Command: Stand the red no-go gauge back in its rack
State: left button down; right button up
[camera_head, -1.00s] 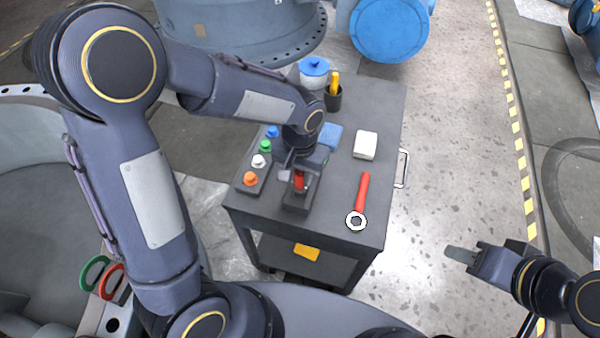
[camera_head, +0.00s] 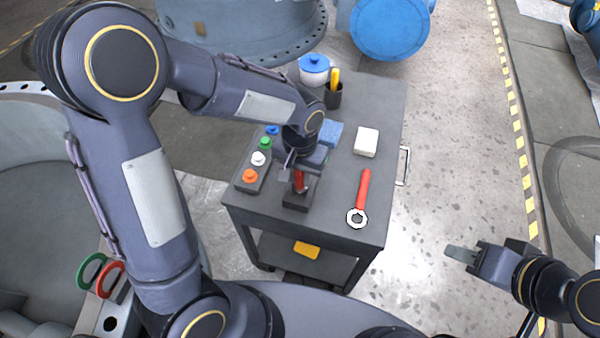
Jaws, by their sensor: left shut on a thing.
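The red no-go gauge (camera_head: 298,180) shows as a short red piece under my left gripper (camera_head: 297,174), which is shut on it. The gauge looks roughly upright over the dark rack block (camera_head: 296,200) near the front of the cart top. The gripper hides its upper part, and I cannot tell whether its lower end is inside the rack or just above it. My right gripper (camera_head: 462,255) is off to the right over the floor, away from the cart; its finger gap cannot be made out.
On the dark cart (camera_head: 336,230) stand a strip of coloured knobs (camera_head: 249,180), a red-handled ring wrench (camera_head: 360,200), a white block (camera_head: 366,142), a blue block (camera_head: 330,133), a blue-lidded pot (camera_head: 313,70) and a dark cup (camera_head: 333,95). Open cart top lies right of the rack.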

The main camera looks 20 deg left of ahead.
pick_arm(q)
jog(key=shift+f, duration=0.2)
jog(key=shift+f+b, duration=0.25)
jog(key=shift+b, duration=0.1)
dwell(0.4)
jog(key=c, duration=0.7)
grip_release()
jog(key=shift+o, duration=0.2)
jog(key=shift+r, duration=0.15)
jog(key=shift+r+p, duration=2.95)
jog(key=shift+r, duration=0.5)
